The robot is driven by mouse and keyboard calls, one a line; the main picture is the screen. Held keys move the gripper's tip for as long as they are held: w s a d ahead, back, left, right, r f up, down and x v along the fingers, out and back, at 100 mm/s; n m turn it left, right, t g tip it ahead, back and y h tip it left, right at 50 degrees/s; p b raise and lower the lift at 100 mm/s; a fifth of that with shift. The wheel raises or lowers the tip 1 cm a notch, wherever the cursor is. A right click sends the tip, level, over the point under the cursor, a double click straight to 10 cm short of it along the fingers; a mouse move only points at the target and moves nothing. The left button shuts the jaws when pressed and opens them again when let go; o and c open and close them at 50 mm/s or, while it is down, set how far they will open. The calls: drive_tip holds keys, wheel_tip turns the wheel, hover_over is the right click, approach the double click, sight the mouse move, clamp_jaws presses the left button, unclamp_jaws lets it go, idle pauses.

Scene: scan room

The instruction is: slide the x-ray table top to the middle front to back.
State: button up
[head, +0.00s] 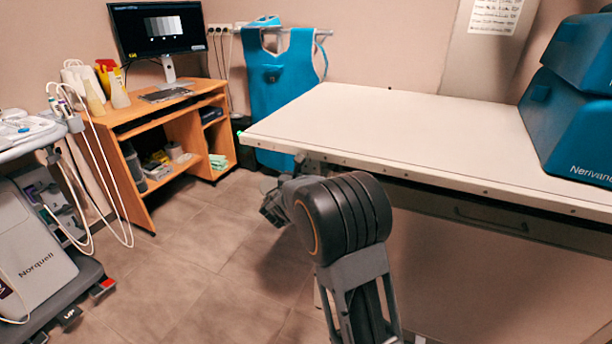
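The x-ray table top (400,125) is a long white slab that runs from the left corner near the blue apron to the right edge of the head view. My gripper (272,206) is at the near left part of the table, low beside the front edge. My own dark arm joint hides much of it, so I cannot see its fingers clearly or whether it touches the table.
A blue machine (570,110) stands over the table's right end. A wooden desk (165,125) with a monitor (160,30) stands at the back left. A blue apron (280,85) hangs behind the table. A grey cart (40,240) stands at left. Tiled floor between is clear.

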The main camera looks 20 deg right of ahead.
drive_tip(key=shift+c, duration=0.3)
clamp_jaws()
drive_tip(key=v, duration=0.7)
drive_tip(key=shift+o, duration=0.3)
unclamp_jaws()
drive_tip(key=shift+a, duration=0.1)
drive_tip(key=p+v, duration=0.3)
drive_tip(key=v, duration=1.1)
